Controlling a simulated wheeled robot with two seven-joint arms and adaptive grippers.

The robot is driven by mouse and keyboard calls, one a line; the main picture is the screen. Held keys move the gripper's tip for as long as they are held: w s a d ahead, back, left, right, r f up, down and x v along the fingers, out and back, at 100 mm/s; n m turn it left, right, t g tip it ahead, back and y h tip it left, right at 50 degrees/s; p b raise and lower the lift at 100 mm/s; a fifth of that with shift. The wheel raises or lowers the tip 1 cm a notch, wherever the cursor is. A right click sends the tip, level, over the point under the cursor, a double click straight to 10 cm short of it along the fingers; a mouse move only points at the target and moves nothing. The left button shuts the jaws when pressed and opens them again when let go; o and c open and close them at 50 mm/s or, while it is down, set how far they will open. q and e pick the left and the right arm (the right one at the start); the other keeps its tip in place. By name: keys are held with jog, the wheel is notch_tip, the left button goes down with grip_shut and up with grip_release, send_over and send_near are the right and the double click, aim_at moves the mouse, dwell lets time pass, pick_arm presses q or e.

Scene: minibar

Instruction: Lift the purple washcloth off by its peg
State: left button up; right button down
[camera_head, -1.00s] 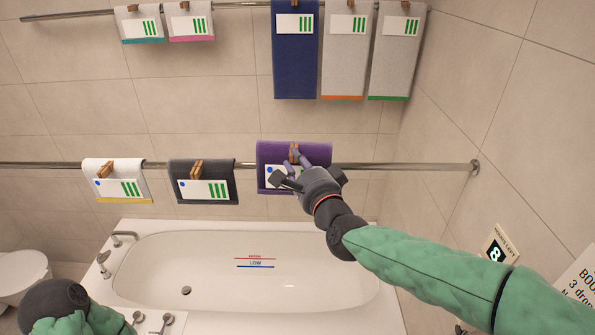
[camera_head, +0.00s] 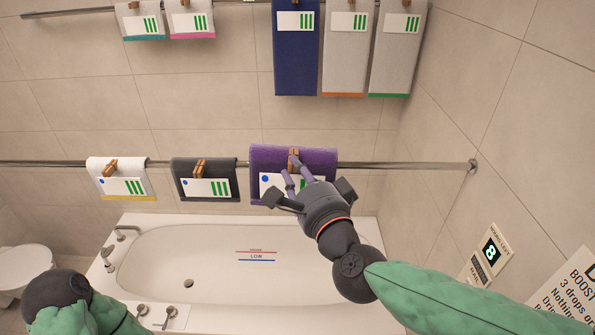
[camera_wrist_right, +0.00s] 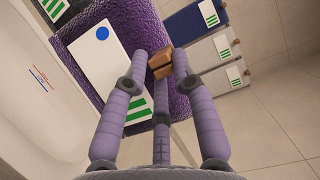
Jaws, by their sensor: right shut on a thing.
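The purple washcloth (camera_head: 265,159) is at the rail in the middle of the head view, with a white label on its front and a wooden peg (camera_head: 294,154) at its top. My right gripper (camera_head: 292,168) is shut on the peg. In the right wrist view the peg (camera_wrist_right: 163,65) sits between the purple fingers, with the washcloth (camera_wrist_right: 105,33) behind and to the left. The washcloth looks nearer to me than the neighbouring cloths; I cannot tell whether it is clear of the rail. The gripper hides part of its front. My left gripper is out of view.
The lower rail (camera_head: 400,167) also carries a dark grey cloth (camera_head: 215,167) and a white cloth (camera_head: 104,168), each pegged. Several cloths hang on the upper rail. A bathtub (camera_head: 200,252) lies below. The lower rail's right part is bare.

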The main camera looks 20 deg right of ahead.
jog(key=s+a+p, duration=0.3)
jog(key=s+p, duration=0.6)
jog(key=s, duration=0.2)
jog(key=shift+s+a+p, duration=0.2)
jog(key=shift+s+p, duration=0.05)
jog(key=shift+p, duration=0.1)
